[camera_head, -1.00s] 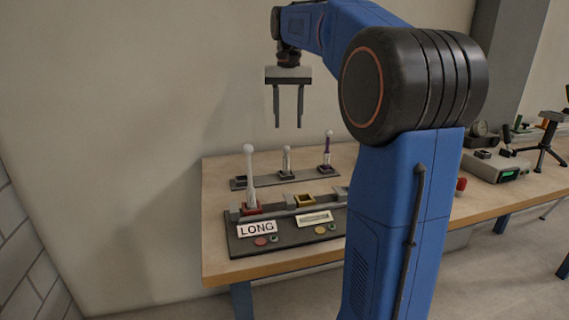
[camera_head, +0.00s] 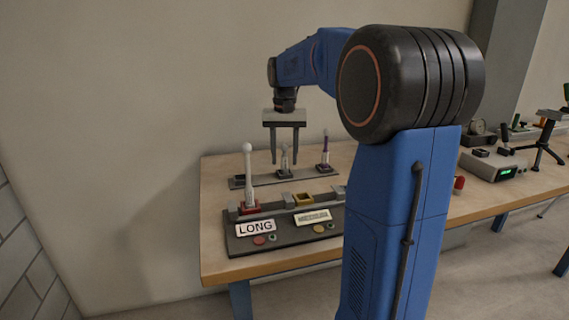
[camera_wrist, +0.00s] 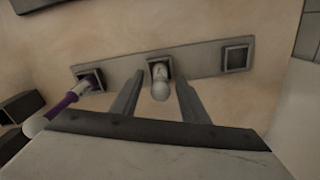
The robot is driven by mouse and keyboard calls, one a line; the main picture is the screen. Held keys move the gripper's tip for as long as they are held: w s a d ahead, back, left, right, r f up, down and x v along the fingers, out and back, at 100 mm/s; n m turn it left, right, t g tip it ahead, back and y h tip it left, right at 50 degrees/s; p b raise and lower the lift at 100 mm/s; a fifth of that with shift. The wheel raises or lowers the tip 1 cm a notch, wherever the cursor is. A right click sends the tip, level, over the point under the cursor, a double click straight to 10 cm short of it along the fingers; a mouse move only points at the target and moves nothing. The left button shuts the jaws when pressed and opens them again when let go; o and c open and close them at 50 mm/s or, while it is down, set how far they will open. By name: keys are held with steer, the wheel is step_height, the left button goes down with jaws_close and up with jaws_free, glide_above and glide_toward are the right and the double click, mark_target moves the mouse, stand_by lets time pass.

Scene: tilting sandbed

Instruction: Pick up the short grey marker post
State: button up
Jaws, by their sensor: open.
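The short grey marker post (camera_head: 285,160) stands upright in the middle socket of the rear rack (camera_head: 262,181). It has a pale rounded top. In the wrist view the post (camera_wrist: 160,82) shows between the two fingers, its top towards the camera. My gripper (camera_head: 285,163) is open, its fingers pointing down, one on each side of the post in the picture. In the wrist view my gripper (camera_wrist: 160,95) has a gap on both sides of the post, and I see no contact. How far down the fingers reach along the post is hard to tell.
A purple-banded post (camera_head: 325,154) stands close by at the right of the rear rack. A tall white post (camera_head: 248,176) stands in a red socket on the front board (camera_head: 290,237), by the LONG label (camera_head: 255,228). The rear rack's left socket (camera_head: 238,181) is empty.

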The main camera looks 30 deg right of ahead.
steer(key=shift+f, duration=0.65)
steer(key=shift+c, duration=0.6)
jaws_close()
